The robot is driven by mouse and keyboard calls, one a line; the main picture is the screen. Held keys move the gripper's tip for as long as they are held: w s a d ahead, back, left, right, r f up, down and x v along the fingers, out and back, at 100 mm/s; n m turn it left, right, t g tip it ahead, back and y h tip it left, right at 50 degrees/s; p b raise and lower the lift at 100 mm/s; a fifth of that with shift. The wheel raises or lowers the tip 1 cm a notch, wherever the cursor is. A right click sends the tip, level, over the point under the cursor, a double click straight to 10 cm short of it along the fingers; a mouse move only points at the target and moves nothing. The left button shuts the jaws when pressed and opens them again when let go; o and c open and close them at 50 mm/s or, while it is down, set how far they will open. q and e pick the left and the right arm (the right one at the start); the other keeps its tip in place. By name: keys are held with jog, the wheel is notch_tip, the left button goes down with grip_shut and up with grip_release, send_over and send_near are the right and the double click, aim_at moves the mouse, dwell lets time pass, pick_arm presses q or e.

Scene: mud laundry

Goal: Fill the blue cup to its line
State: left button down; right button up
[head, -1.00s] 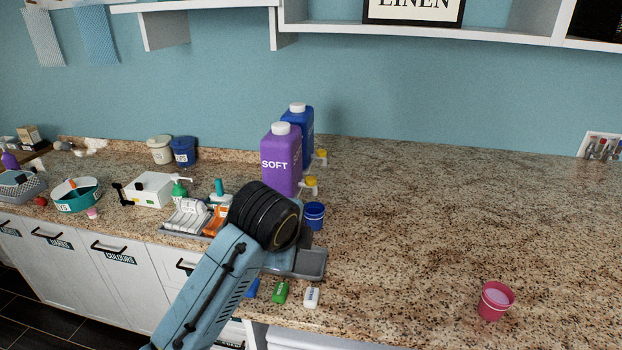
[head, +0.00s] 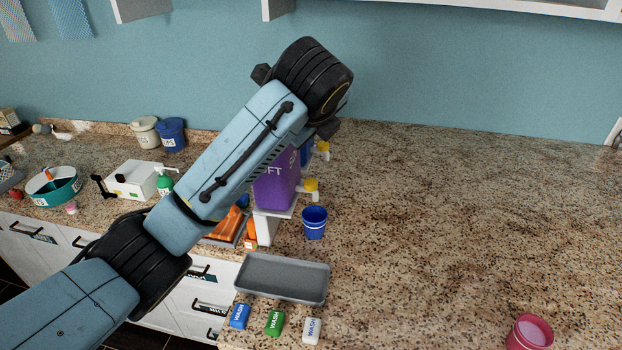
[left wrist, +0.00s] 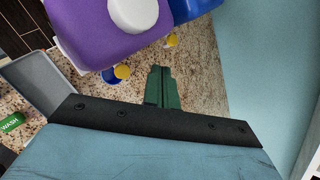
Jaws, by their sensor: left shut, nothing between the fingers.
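The blue cup (head: 314,224) stands upright on the counter, just in front of and below the yellow tap (head: 311,185) of the purple bottle marked SOFT (head: 275,190). A blue bottle (head: 305,155) with its own yellow tap stands behind it, mostly hidden by my left arm. In the left wrist view the purple bottle (left wrist: 85,35) and blue bottle (left wrist: 195,9) are close, with the blue cup (left wrist: 108,76) partly hidden under a tap. My left gripper (left wrist: 161,70) is shut and empty, high above the counter beside the bottles. My right gripper is out of view.
A grey tray (head: 283,278) lies at the counter's front, with blue, green and white WASH blocks (head: 275,323) before it. A pink cup (head: 529,332) stands at the lower right. The counter right of the blue cup is clear. A shelf (head: 540,8) hangs above.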

pick_arm(q)
notch_tip(320, 180, down, 3)
jog(key=shift+f, duration=0.1)
send_over(311, 185)
notch_tip(311, 185, down, 4)
jog(key=shift+s+f, duration=0.1)
jog(key=shift+f, duration=0.05)
jog(key=shift+f+b, duration=0.3)
jog(key=shift+f, duration=0.35)
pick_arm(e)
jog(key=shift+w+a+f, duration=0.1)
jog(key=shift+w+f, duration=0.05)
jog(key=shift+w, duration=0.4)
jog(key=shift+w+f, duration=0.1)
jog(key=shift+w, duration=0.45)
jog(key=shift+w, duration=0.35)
pick_arm(q)
jog(key=shift+f, duration=0.15)
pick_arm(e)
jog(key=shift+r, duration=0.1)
pick_arm(q)
jog(key=shift+f+p, duration=0.25)
jog(key=shift+p, duration=0.05)
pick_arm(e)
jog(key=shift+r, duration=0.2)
